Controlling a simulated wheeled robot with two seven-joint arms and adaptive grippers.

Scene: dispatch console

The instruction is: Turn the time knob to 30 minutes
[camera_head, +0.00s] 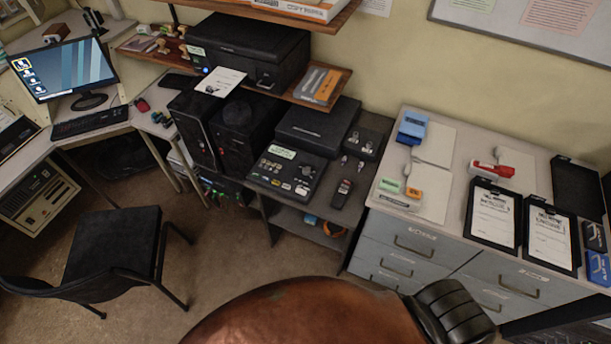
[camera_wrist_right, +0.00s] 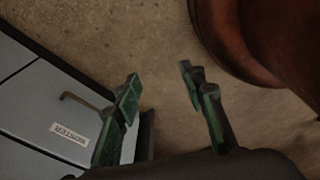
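A black control console (camera_head: 289,176) with several small knobs and buttons and a pale green label sits on the low dark table in the head view. It is too small to tell which control is the time knob or where it points. My right gripper (camera_wrist_right: 160,78) shows in the right wrist view, its two green fingers apart with nothing between them. Bare floor and a grey drawer front lie below it, and the console is not in that view. My left gripper is in neither view.
A grey drawer cabinet (camera_head: 405,255) with clipboards and stamps stands right of the console. A handset (camera_head: 342,193) lies by the console's right side. A black printer (camera_head: 246,50) stands on the shelf behind. A black chair (camera_head: 112,244) stands at left on open floor.

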